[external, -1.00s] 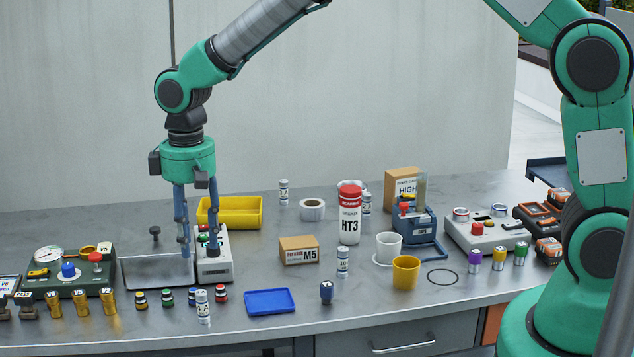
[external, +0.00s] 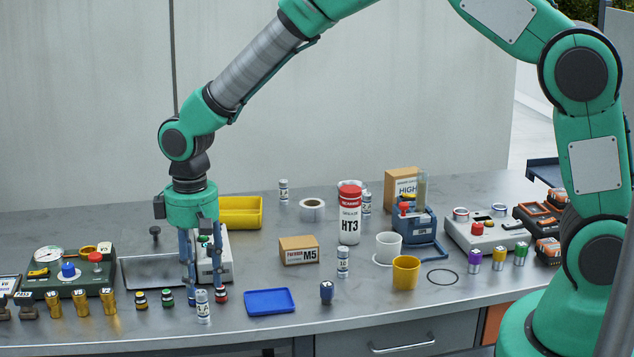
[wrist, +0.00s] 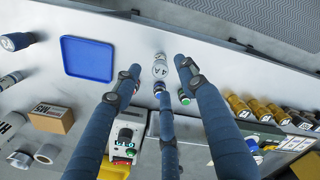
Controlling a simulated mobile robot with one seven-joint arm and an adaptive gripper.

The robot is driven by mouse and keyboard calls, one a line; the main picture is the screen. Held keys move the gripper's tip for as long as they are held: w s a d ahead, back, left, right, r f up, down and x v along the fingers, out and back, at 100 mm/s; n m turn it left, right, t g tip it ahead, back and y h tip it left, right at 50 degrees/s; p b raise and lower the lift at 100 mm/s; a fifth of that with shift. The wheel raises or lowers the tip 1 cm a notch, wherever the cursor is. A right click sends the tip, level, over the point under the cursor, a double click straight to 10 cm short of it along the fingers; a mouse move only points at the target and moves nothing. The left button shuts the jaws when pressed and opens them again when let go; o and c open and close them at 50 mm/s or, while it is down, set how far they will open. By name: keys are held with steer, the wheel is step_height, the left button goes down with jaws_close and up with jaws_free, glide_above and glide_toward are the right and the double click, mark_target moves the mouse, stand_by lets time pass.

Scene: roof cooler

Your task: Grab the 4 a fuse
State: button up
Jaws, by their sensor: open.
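The 4 A fuse (external: 203,308) is a small white and grey cylinder standing upright near the table's front edge, left of the blue tray. In the wrist view its "4 A" label (wrist: 160,70) is readable between the fingertips. My gripper (external: 204,283) points down with its fingers spread and empty, just behind and above the fuse. In the wrist view my gripper (wrist: 158,80) has long dark blue fingers on both sides and a third below the fuse. I see no clear contact.
Small capped pieces, such as a green one (external: 167,298), stand close to the fingers. The blue tray (external: 270,302) lies to the right. Gold cylinders (external: 81,303) stand to the left. A grey-white switch box (external: 216,262) is behind the gripper.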

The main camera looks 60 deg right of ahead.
mark_target(206, 287)
stand_by(0.3)
steer(key=shift+f+b, duration=0.55)
steer(key=shift+f, duration=2.05)
steer(key=shift+c, duration=0.3)
jaws_close()
